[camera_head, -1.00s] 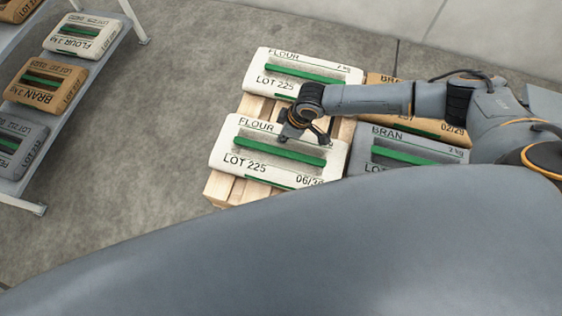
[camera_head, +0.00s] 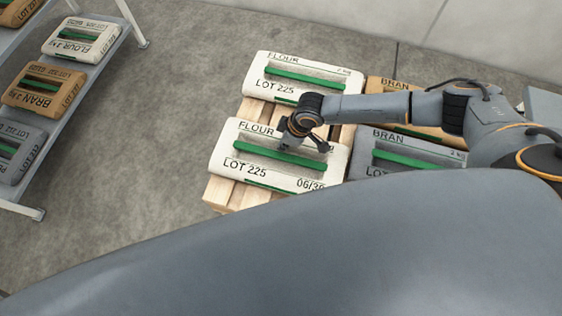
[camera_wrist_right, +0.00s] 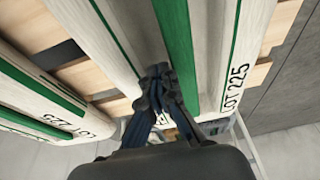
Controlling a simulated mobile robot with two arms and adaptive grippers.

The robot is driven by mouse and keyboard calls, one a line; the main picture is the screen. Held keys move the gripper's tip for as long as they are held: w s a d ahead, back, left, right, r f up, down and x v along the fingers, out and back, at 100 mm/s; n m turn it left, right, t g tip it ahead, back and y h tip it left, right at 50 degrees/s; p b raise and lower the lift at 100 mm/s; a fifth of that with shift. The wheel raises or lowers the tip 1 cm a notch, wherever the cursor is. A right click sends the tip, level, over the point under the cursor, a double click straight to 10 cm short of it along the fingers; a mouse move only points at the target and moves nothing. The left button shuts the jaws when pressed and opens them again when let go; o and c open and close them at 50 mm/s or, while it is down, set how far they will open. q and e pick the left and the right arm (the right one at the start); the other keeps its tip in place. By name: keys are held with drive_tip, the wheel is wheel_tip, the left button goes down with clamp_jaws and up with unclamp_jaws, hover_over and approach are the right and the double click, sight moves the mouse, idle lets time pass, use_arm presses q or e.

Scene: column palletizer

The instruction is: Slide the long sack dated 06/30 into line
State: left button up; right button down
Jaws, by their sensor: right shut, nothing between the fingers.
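The long white flour sack (camera_head: 235,148), marked LOT 225, lies at the front left of the wooden pallet (camera_head: 225,193). Its date starts 06/3; the last digit is hard to read. A green strip runs along its top beside a grey recess. My right gripper (camera_head: 304,146) is over the sack's far right part. In the right wrist view its fingers (camera_wrist_right: 158,72) are shut and empty at the recess, next to the green strip of the sack (camera_wrist_right: 215,45). Whether they touch it is hard to tell. My left gripper is out of view.
Another white flour sack (camera_head: 262,68) lies behind, with bare slats between. A grey bran sack (camera_head: 385,142) is close on the right, a tan bran sack (camera_head: 378,88) behind it. A rack (camera_head: 52,137) with several sacks stands left, across clear floor.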

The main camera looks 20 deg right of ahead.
drive_tip(key=shift+s+d+f, duration=0.1)
drive_tip(key=shift+f, duration=0.15)
idle(0.6)
drive_tip(key=shift+f, duration=0.25)
drive_tip(key=shift+s+d, duration=0.1)
